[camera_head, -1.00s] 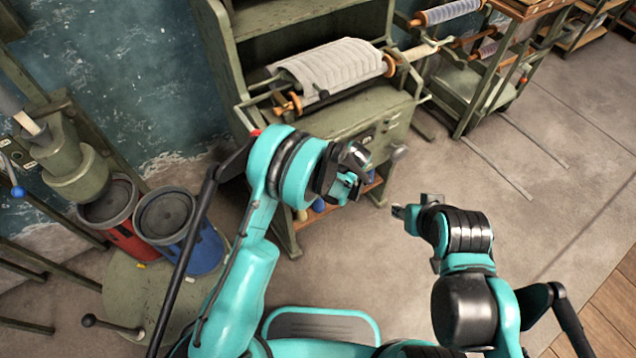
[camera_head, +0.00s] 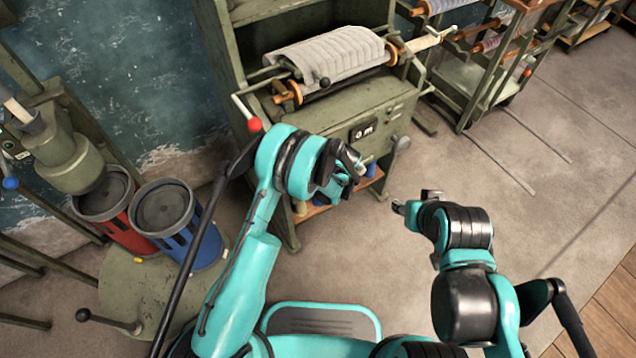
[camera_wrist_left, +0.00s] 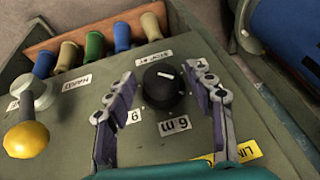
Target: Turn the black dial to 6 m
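The black dial (camera_wrist_left: 163,85) is in the left wrist view, on a grey-green panel, with a white line near its top edge as seen there. My left gripper (camera_wrist_left: 163,93) is open, with one finger on each side of the dial; contact is not clear. In the head view my left gripper (camera_head: 350,172) hides the dial. My right gripper (camera_head: 414,200) looks open and empty, off to the right.
A yellow-knobbed lever (camera_wrist_left: 27,138) and several coloured handles (camera_wrist_left: 95,45) are near the dial. The machine (camera_head: 330,130) carries a cloth roll (camera_head: 335,55) and a red-knobbed lever (camera_head: 254,124). Blue (camera_head: 205,245) and red (camera_head: 118,232) bins stand left.

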